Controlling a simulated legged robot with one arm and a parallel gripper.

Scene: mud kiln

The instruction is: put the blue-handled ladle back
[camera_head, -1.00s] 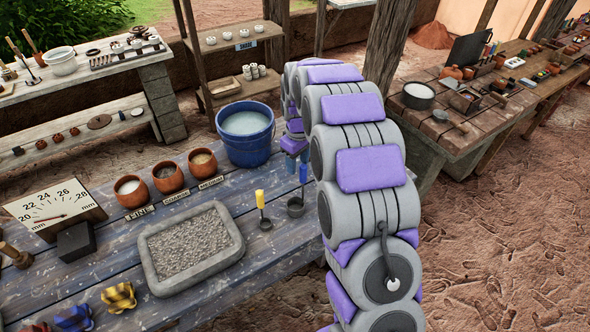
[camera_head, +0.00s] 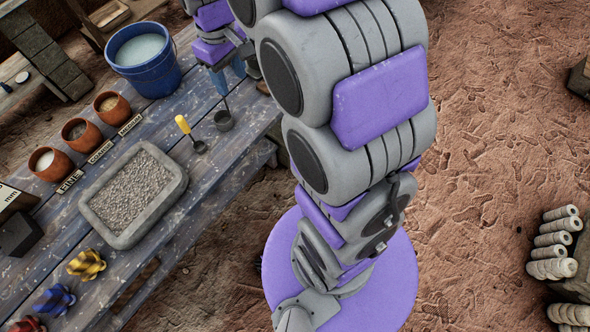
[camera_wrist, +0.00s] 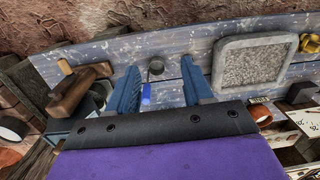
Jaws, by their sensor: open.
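The blue-handled ladle has a dark round cup (camera_head: 224,120) near the right edge of the blue plank table in the head view. Its handle rises toward my gripper (camera_head: 229,76), which hides its upper part. In the wrist view the blue handle (camera_wrist: 146,94) shows between the two fingertips of my gripper (camera_wrist: 160,82), closer to the left finger, and the cup (camera_wrist: 156,66) lies beyond. My gripper is open; whether a finger touches the handle I cannot tell. A yellow-handled ladle (camera_head: 186,130) stands just left of it in the head view.
A wooden mallet (camera_wrist: 72,92) shows at left in the wrist view.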

